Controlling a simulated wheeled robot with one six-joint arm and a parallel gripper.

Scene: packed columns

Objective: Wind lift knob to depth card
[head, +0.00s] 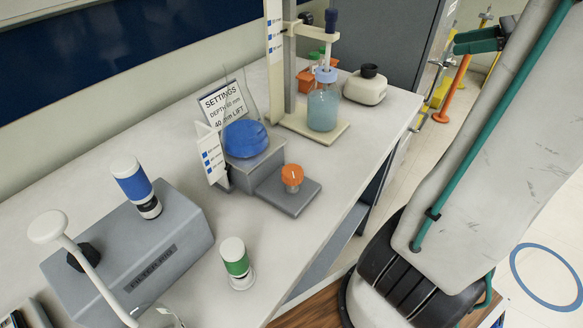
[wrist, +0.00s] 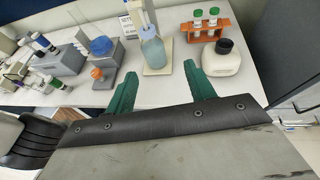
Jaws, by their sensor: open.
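The orange knob (head: 292,175) stands on the low front step of a grey lift stand (head: 262,166) in the head view. The stand carries a round blue top (head: 245,138). A white scale with blue marks (head: 212,158) stands at its left side. The settings card (head: 222,104) behind it names a depth and a lift in mm; its digits are small. In the wrist view the knob (wrist: 97,73) lies left of my gripper (wrist: 161,68). My two green fingers are wide apart and empty, clear of the knob.
A clear bottle of bluish liquid (head: 322,108) stands on a cream stand right of the lift. A white dark-capped container (head: 366,84) is behind it. A grey box (head: 132,245) and a green-banded column (head: 236,262) stand at the left front. The bench right of the knob is bare.

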